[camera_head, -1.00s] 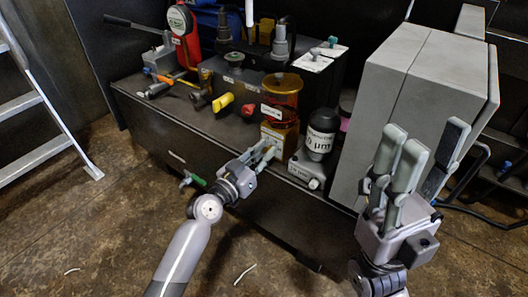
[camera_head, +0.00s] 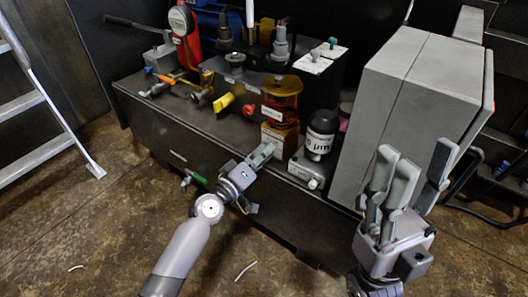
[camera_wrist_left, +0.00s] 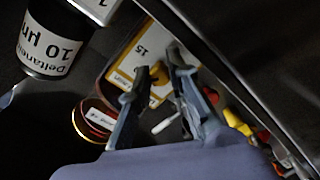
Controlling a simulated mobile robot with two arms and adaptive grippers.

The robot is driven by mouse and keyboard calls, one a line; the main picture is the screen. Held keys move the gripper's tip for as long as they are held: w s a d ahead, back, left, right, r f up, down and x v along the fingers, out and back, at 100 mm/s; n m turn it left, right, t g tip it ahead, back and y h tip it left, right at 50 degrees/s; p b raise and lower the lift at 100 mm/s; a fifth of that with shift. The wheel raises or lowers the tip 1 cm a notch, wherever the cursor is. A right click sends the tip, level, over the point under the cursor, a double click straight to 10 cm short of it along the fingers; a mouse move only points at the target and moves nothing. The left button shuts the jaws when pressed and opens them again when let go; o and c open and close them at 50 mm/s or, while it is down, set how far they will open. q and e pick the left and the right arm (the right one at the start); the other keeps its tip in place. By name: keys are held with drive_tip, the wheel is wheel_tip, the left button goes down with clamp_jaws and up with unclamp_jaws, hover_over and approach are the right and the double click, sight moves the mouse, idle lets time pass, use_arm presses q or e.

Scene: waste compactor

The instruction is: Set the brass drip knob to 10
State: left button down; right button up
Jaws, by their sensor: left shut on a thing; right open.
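The brass drip knob (camera_wrist_left: 159,74) shows in the left wrist view as a small brass-coloured piece between my left fingertips, partly hidden by them. It is in front of a yellow-edged plate (camera_wrist_left: 128,72) on which "15" can be read. My left gripper (camera_wrist_left: 164,58) is shut on the knob. In the head view my left gripper (camera_head: 264,154) is at the front of the amber unit's base (camera_head: 279,139), and hides the knob. My right gripper (camera_head: 408,165) is open and empty, raised in front of the grey cabinet.
An amber cylinder (camera_head: 281,93) stands above the base. A black-and-white bottle marked "10 µm" (camera_head: 320,133) stands to its right. A yellow handle (camera_head: 223,102) and a red knob (camera_head: 249,110) are to its left. The grey cabinet (camera_head: 410,105) bounds the right side.

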use_arm(q)
drive_tip(key=shift+a+n, duration=0.1)
drive_tip(key=shift+n, duration=0.4)
drive_tip(key=c, duration=1.5)
unclamp_jaws()
drive_tip(key=shift+f, duration=0.1)
